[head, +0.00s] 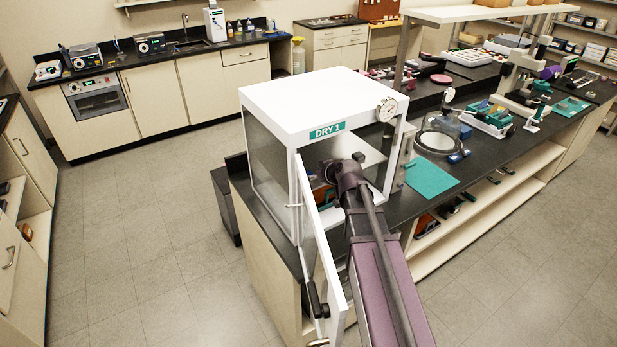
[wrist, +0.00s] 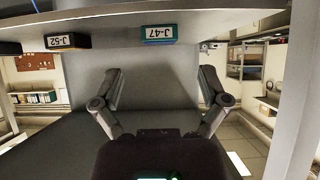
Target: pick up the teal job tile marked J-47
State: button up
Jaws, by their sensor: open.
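The teal tile (wrist: 160,34) reads J-47, upside down in the wrist view. It is at the edge of a grey shelf (wrist: 110,24) near the top of that picture. My gripper (wrist: 160,82) is open and empty, its two fingers spread wide. The tile shows above the gap between the fingers, apart from both. In the head view my arm reaches through the open front of the white DRY 1 cabinet (head: 285,98). My wrist hides most of the gripper there, and I cannot make out the tile.
A dark tile marked J-52 (wrist: 66,41) is left of J-47 on the same shelf. The cabinet's open door (head: 322,250) stands close to the left of my arm. A round gauge (head: 386,109) sits on the cabinet front. A teal mat (head: 431,177) lies on the bench to the right.

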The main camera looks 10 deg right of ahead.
aim_at(308, 174)
jog(key=shift+b+x, duration=1.45)
jog(key=shift+x, duration=1.15)
jog(key=c, duration=1)
